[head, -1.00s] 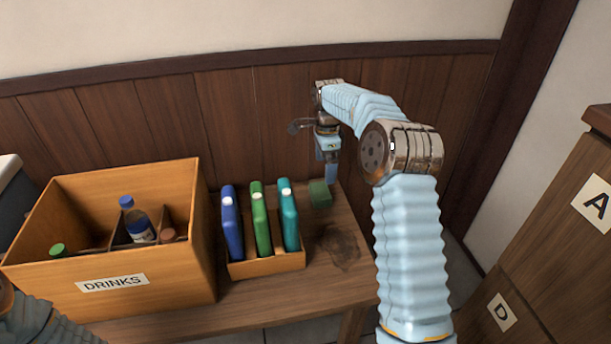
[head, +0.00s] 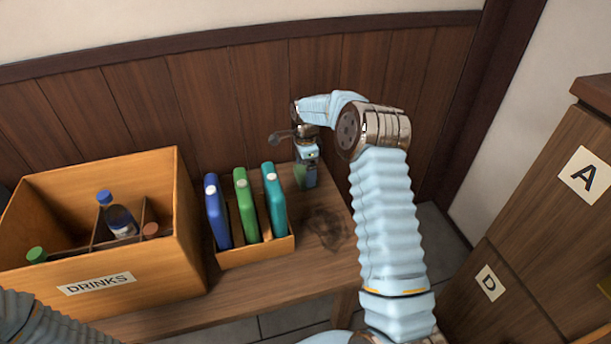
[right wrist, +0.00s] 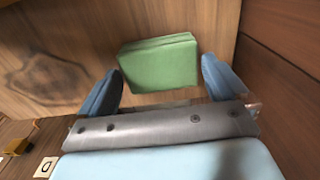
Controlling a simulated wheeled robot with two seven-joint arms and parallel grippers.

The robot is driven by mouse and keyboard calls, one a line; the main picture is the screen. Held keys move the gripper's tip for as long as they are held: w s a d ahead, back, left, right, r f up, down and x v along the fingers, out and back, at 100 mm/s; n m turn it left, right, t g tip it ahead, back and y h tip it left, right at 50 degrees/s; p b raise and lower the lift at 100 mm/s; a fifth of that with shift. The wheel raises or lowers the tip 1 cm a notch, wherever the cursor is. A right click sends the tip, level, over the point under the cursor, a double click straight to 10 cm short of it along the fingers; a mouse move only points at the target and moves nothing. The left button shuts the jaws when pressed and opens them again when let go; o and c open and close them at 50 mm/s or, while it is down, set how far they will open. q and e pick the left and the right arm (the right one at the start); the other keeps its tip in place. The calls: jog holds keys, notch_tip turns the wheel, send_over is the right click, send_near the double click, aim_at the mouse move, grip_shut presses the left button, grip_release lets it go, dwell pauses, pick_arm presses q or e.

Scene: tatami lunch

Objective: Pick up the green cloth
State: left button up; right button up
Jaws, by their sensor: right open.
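The green cloth (right wrist: 160,62) is a folded square pad lying on the wooden table. In the right wrist view it lies just ahead of and between the fingers of my right gripper (right wrist: 163,85), which is open and empty. In the head view my right gripper (head: 306,178) is low over the back right of the table and covers most of the cloth (head: 299,171); only a sliver of green shows. My left arm shows at the lower left corner of the head view, but its gripper is out of view.
A rack (head: 257,251) holding blue, green and teal flat bottles stands left of the cloth. The DRINKS box (head: 140,292) with bottles is further left. A dark stain (head: 327,228) marks the table in front. The wooden wall (head: 225,95) is close behind; a cabinet (head: 540,230) stands right.

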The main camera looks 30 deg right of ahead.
notch_tip(320, 180, down, 2)
jog(key=shift+f, duration=0.15)
jog(key=c, duration=0.7)
jog(key=r, duration=0.4)
jog(key=shift+s+a, duration=0.15)
jog(key=shift+s, duration=0.1)
jog(key=s+r, duration=0.1)
jog(key=s+a+r, duration=0.1)
jog(key=r, duration=0.1)
jog(key=s+r, duration=0.1)
jog(key=shift+s+a+r+b, duration=0.1)
jog(key=shift+a+r+b, duration=0.05)
jog(key=shift+a+b, duration=0.25)
jog(key=s+a+r, duration=0.1)
jog(key=s, duration=0.2)
jog(key=s+a+r, duration=0.2)
jog(key=s+a+r+b, duration=0.1)
jog(key=s, duration=0.2)
jog(key=shift+s+a+r, duration=0.3)
jog(key=shift+s+r, duration=0.05)
jog(key=shift+r, duration=0.05)
